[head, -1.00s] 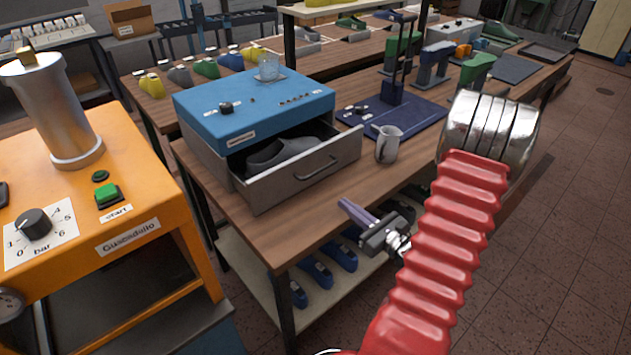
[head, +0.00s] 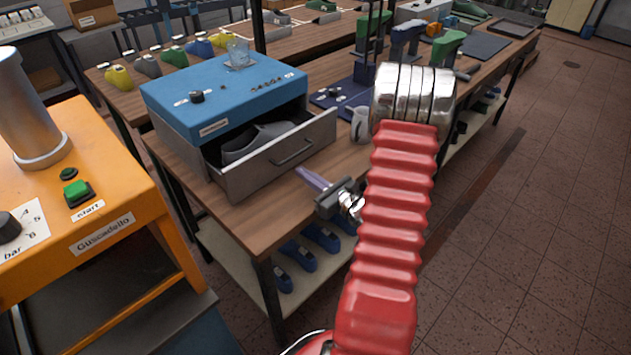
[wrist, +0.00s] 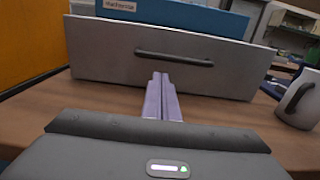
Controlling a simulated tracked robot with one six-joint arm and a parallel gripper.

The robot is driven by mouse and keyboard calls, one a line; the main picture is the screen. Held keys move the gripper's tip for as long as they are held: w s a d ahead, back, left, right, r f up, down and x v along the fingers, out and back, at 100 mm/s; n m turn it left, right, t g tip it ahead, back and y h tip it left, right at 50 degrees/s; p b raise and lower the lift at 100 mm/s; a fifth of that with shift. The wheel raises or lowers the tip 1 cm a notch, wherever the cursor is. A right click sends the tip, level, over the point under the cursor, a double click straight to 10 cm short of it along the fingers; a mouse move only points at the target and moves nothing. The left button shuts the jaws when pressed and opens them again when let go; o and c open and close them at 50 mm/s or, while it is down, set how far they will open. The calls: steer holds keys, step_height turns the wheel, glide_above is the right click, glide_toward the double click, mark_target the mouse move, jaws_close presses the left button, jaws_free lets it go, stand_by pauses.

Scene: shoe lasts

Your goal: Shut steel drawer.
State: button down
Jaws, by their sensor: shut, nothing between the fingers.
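The steel drawer (head: 277,158) stands pulled out of the blue-topped box (head: 225,92) on the wooden bench. A dark grey shoe last (head: 258,142) lies in it. In the wrist view the drawer front (wrist: 110,55) faces me, with its dark bar handle (wrist: 174,58) across the middle. My gripper (head: 310,176) is shut and empty, its purple fingers together and pointing at the drawer front. The fingers also show in the wrist view (wrist: 161,97), just below the handle. They look apart from the front in the head view; the exact gap is hard to tell.
A metal jug (head: 361,124) stands on the bench right of the drawer, partly behind my arm. A glass (head: 238,54) stands on the blue top. An orange machine (head: 110,200) is at the left. Blue lasts (head: 322,236) lie on the shelf below.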

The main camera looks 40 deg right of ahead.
steer(key=w, duration=0.5)
steer(key=shift+w, duration=0.35)
